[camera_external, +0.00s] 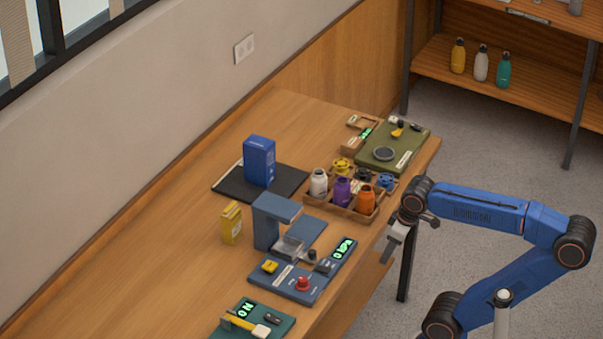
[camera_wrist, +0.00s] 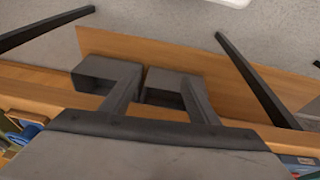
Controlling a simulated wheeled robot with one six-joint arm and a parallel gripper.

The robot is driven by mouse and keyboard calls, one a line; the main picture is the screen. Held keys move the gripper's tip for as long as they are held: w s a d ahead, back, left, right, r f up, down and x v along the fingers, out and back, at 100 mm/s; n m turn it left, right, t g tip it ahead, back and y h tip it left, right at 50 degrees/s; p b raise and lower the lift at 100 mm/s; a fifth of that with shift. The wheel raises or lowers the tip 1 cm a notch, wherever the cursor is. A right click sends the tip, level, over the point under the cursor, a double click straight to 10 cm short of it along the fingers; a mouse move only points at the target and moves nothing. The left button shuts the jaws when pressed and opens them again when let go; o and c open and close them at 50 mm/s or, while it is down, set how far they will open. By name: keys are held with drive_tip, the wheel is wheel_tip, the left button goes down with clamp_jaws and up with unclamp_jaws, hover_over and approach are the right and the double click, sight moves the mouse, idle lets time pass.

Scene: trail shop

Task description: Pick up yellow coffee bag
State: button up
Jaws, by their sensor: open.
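The yellow coffee bag (camera_external: 231,223) stands upright on the wooden table, left of a blue-grey stand, in the external view. My gripper (camera_external: 388,250) hangs just off the table's right edge, well to the right of the bag and apart from it. In the wrist view my gripper (camera_wrist: 145,88) has its two fingers apart with nothing between them. The wrist view shows the table edge and floor; the bag is not in it.
A blue-grey stand (camera_external: 265,222) is between the bag and my gripper. A blue box (camera_external: 259,160) stands on a black mat (camera_external: 229,188). A wooden crate (camera_external: 343,212) holds bottles. A blue panel (camera_external: 300,284) and a green panel (camera_external: 283,326) lie nearer the front.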

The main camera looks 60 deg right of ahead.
drive_tip(key=w+r+n+g, duration=0.1)
drive_tip(key=w+r, duration=0.2)
drive_tip(key=r, duration=0.4)
drive_tip(key=w+r+n+g, duration=0.1)
drive_tip(key=w+r, duration=0.1)
drive_tip(key=r, duration=0.5)
wheel_tip(320, 180, up, 11)
drive_tip(key=n+g, duration=0.1)
drive_tip(key=n, duration=1.4)
hover_over(231, 228)
drive_tip(key=w+d, duration=0.1)
drive_tip(key=d, duration=0.3)
drive_tip(key=shift+w+a, duration=0.15)
drive_tip(key=shift+w+a+f+n, duration=0.1)
drive_tip(key=shift+w+a+n, duration=0.2)
drive_tip(key=shift+a+n, duration=0.1)
wheel_tip(231, 228, down, 17)
drive_tip(key=shift+a+f, duration=0.1)
drive_tip(key=shift+c, duration=0.3)
